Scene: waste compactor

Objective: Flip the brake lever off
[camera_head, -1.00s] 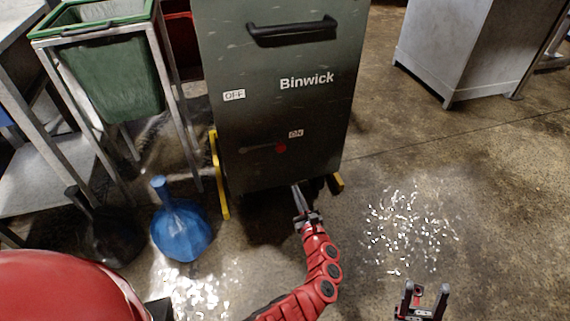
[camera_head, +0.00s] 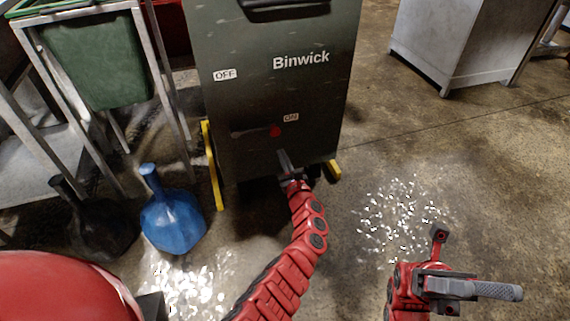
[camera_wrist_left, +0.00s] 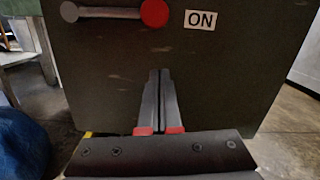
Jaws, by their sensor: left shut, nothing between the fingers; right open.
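The brake lever (camera_head: 254,132) is a dark bar with a red round end, low on the front of the dark green Binwick compactor (camera_head: 290,90). It lies about level, its red end beside the ON label (camera_head: 291,118); the OFF label (camera_head: 224,74) is higher up at left. In the left wrist view the lever (camera_wrist_left: 112,13) and the ON label (camera_wrist_left: 200,19) are at the top. My left gripper (camera_head: 282,154) is shut and empty, just below the lever's red end and apart from it; its fingers (camera_wrist_left: 160,75) point up. My right gripper (camera_head: 478,262) is open at lower right.
A blue container (camera_head: 172,212) and a black one (camera_head: 98,222) stand on the floor at left. A green bin (camera_head: 100,60) hangs in a metal frame. A grey cabinet (camera_head: 445,45) stands at upper right.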

